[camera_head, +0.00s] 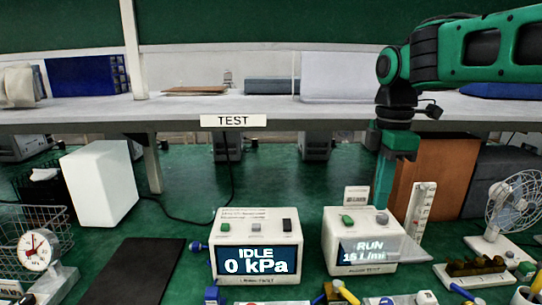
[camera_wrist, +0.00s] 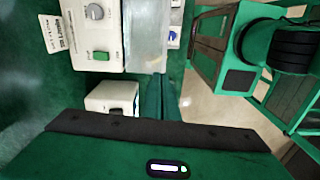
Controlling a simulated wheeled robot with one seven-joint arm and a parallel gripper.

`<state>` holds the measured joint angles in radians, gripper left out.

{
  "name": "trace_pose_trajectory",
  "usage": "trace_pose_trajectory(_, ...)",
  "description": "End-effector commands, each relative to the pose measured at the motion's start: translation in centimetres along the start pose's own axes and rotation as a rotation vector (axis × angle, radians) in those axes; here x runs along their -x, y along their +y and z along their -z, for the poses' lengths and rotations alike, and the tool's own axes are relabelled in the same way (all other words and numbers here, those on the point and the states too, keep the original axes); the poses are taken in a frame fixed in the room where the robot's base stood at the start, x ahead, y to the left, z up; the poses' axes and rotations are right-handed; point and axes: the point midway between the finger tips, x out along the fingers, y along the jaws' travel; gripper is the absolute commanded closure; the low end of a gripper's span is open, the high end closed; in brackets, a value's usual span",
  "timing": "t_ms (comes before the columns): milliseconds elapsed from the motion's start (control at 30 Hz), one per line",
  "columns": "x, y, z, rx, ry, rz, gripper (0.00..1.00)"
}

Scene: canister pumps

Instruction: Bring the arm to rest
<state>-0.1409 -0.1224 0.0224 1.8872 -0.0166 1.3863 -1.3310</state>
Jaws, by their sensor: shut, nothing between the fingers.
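My green arm reaches in from the upper right of the head view. My gripper (camera_head: 381,205) hangs from it, pointing down, its fingers together and empty. The fingertips appear just above or behind the right-hand pump unit (camera_head: 352,257), whose screen reads RUN and 15 L/min; I cannot tell the exact gap. In the wrist view my gripper's fingers (camera_wrist: 163,97) are close together with nothing between them. A white unit with a green button and a grey knob (camera_wrist: 95,30) shows at the top left there. A smaller white block (camera_wrist: 112,98) lies left of the fingers.
A second unit (camera_head: 255,262) reads IDLE and 0 kPa. A shelf labelled TEST (camera_head: 232,121) crosses behind. A brown box (camera_head: 436,178), a fan (camera_head: 512,212) and an upright gauge (camera_head: 419,210) stand on the right. A dark mat (camera_head: 135,272) lies left.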

Motion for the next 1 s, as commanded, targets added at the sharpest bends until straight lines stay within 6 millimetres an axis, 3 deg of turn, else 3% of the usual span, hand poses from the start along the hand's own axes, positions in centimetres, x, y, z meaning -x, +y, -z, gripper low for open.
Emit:
trace_pose_trajectory(267, -2.3, -2.4, -5.5, -0.362, 0.002, -0.004, 1.0)
trace_pose_trajectory(467, -4.7, -5.4, -9.7, -0.706, 0.005, -0.008, 1.0)
trace_pose_trajectory(567, -6.5, -7.9, -12.3, -0.955, 0.008, -0.009, 1.0)
trace_pose_trajectory(700, -10.1, -12.8, -16.0, -1.388, 0.015, -0.007, 1.0)
trace_pose_trajectory(900, -14.4, -18.6, -18.7, -1.868, 0.022, -0.001, 1.0)
trace_pose_trajectory(1000, -15.6, -20.2, -19.1, -1.998, 0.024, 0.002, 1.0)
